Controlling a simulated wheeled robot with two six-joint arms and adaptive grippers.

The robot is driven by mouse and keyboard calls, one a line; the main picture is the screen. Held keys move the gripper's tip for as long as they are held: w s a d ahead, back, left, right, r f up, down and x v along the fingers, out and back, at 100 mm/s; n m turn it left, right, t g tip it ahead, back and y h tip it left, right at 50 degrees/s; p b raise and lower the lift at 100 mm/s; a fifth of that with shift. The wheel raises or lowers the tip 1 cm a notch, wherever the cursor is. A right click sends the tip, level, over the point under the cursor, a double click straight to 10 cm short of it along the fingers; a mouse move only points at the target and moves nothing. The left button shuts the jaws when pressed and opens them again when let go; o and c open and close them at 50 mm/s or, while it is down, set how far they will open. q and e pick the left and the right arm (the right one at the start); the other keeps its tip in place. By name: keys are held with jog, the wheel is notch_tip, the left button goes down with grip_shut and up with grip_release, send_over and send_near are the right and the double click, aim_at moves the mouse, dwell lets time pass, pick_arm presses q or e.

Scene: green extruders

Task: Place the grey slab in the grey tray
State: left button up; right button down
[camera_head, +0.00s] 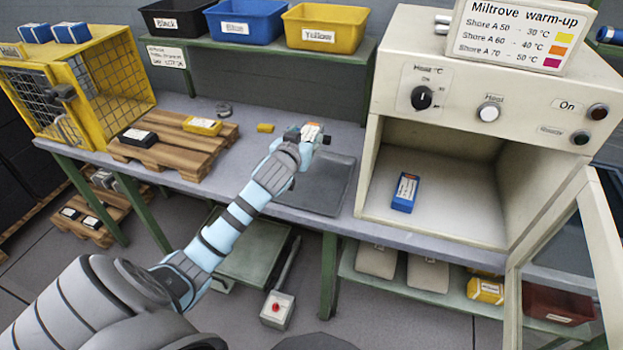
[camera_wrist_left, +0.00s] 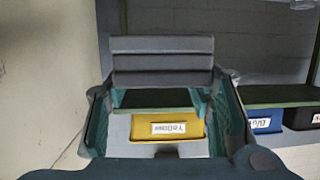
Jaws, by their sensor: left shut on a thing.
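My left gripper (camera_head: 306,137) is shut on the grey slab (camera_head: 313,131), whose top has a white label with an orange mark. My forearm covers part of the tray's left side. In the left wrist view, a grey block face (camera_wrist_left: 162,62) spans between the two teal fingers. The slab's underside is hidden, and I cannot tell its exact height above the tray. My right gripper is not in view.
The open oven (camera_head: 440,200) holds a blue block (camera_head: 405,192); its glass door swings out at right. A wooden pallet (camera_head: 165,155) carries black and yellow blocks. A small yellow piece (camera_head: 265,127) lies behind my arm. Black, blue and yellow bins (camera_head: 325,28) stand on the shelf.

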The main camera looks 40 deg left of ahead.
aim_at(307, 193)
pick_arm(q)
jog(key=f+b, duration=0.1)
jog(key=f, duration=0.4)
jog(key=f+b, duration=0.2)
jog(key=f, duration=0.3)
jog(key=f+b, duration=0.1)
jog(key=f, duration=0.5)
jog(key=shift+d+b, duration=0.25)
jog(key=shift+b, duration=0.05)
jog(key=o, duration=1.4)
jog(key=shift+r, duration=0.1)
